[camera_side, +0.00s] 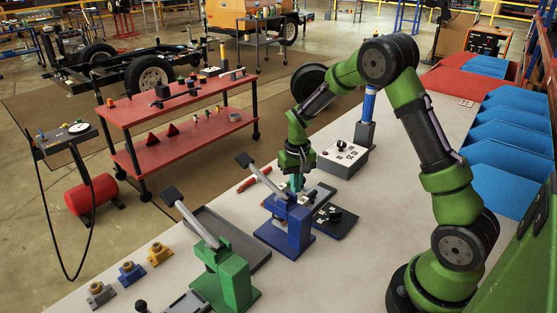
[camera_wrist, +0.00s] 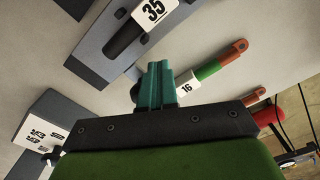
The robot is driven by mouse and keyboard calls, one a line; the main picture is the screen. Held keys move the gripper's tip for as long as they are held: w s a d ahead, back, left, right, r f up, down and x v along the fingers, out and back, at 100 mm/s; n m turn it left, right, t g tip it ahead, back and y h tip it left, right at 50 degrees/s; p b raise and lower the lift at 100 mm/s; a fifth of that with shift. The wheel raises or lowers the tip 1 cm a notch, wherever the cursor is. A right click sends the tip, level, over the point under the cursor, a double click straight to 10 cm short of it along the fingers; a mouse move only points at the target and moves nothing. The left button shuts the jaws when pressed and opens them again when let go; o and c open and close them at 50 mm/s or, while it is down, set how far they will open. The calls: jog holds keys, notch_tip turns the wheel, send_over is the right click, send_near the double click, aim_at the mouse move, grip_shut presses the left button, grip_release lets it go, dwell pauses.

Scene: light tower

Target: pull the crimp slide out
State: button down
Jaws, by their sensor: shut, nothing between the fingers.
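My gripper (camera_side: 297,183) hangs just behind the blue lever press (camera_side: 290,228) in the side view. Its teal fingers (camera_wrist: 155,85) are closed together and empty in the wrist view. In the wrist view, a grey-blue plate (camera_wrist: 95,45) with a dark bar and a white "35" tag (camera_wrist: 154,9) lies ahead of the fingers. A red and green bar (camera_wrist: 215,66) with a "16" tag lies right beside the fingertips; contact cannot be told. I cannot tell for sure which part is the crimp slide.
A green lever press (camera_side: 228,275) stands front left of the blue one, near a dark tray (camera_side: 238,243). A black tray (camera_side: 335,222) with white-tagged pieces lies right of the blue press. A grey control box (camera_side: 343,158) stands behind. Blue bins (camera_side: 505,145) line the right.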

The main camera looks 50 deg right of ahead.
jog(key=shift+d, duration=1.8)
jog(key=shift+a+r, duration=0.8)
jog(key=shift+r, duration=2.7)
